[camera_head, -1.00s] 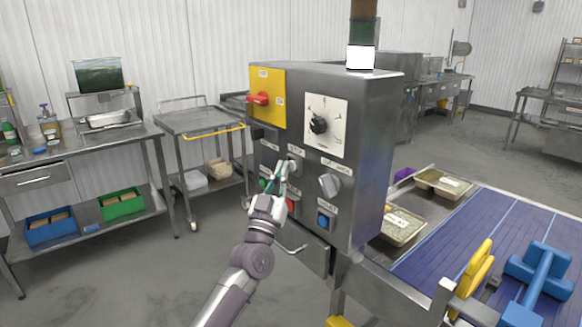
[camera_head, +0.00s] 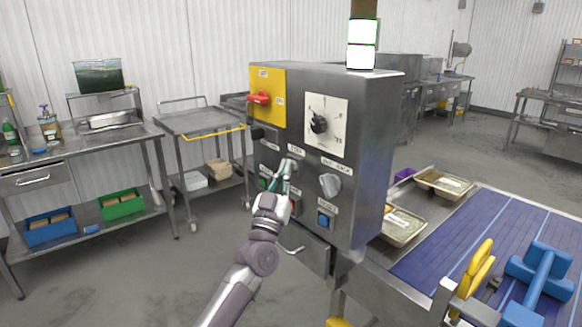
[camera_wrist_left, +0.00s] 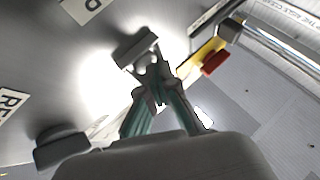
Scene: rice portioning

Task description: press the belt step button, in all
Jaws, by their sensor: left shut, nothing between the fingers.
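The grey control box (camera_head: 372,130) carries a small grey button (camera_head: 291,163) under the label that seems to read STEP. My left gripper (camera_head: 285,172) is shut and empty, its fingertips at this button and partly covering it. In the left wrist view, the shut fingertips (camera_wrist_left: 152,82) point at a grey block-shaped button (camera_wrist_left: 134,47). They look very close to it; I cannot tell whether they touch. My right gripper is not in view.
A red switch (camera_head: 260,98) on a yellow plate, a black dial (camera_head: 319,124), a grey knob (camera_head: 330,185) and a blue button (camera_head: 323,220) share the panel. Food trays (camera_head: 402,228) stand beside the blue belt (camera_head: 490,235). A light tower (camera_head: 362,45) rises above.

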